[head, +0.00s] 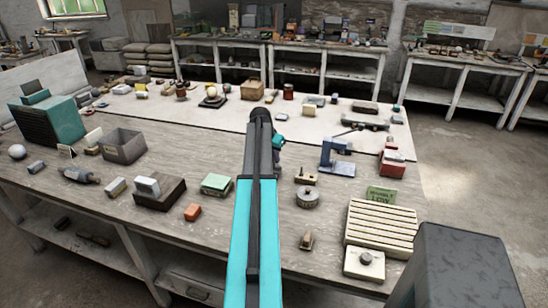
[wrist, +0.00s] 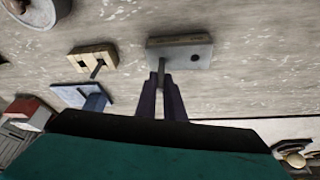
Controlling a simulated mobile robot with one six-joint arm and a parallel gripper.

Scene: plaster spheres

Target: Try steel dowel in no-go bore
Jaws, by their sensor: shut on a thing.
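In the wrist view my gripper (wrist: 161,88) is shut on a thin grey steel dowel (wrist: 161,67). The dowel's exposed end reaches the left part of a grey gauge block (wrist: 178,46). I cannot tell whether its tip is inside a bore or only in front of the block. One dark round bore (wrist: 194,57) shows open to the right of the dowel. Any bore behind the dowel is hidden. In the head view my arm covers the gripper, and I cannot make out the dowel or the gauge block there.
A pale wooden block with a pin (wrist: 92,58) lies left of the gauge block, and a blue press (wrist: 90,98) is close below it. In the head view the press (head: 337,158) and a round grey weight (head: 307,197) stand right of my arm. A slatted cream tray (head: 380,228) is farther right.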

